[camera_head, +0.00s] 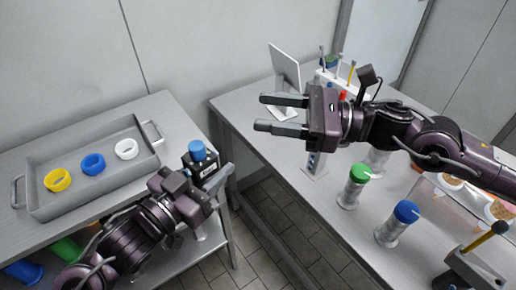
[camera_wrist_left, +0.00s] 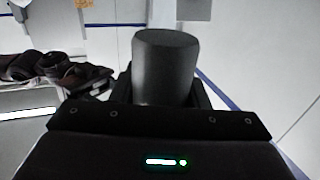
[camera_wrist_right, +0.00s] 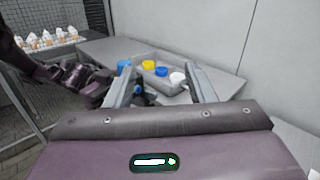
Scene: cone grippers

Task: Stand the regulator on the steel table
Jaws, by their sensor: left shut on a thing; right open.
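The regulator is a black block with a white label and a blue knob on top (camera_head: 198,151). It stands out by the right end of the left grey steel-looking table (camera_head: 176,118) in the head view. My left gripper (camera_head: 206,184) is shut on it. Whether its base touches anything is hidden. In the left wrist view a dark cylinder (camera_wrist_left: 165,65), seemingly part of the regulator, rises between the fingers. The blue knob also shows in the right wrist view (camera_wrist_right: 124,65). My right gripper (camera_head: 262,112) is open and empty, above the right table (camera_head: 285,205).
A grey tray (camera_head: 60,150) with yellow, blue and white rings covers much of the left table. The right table holds a green-capped jar (camera_head: 355,186), a blue-capped jar (camera_head: 397,224), a tilted panel (camera_head: 284,66) and a tool rack. A floor gap separates the tables.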

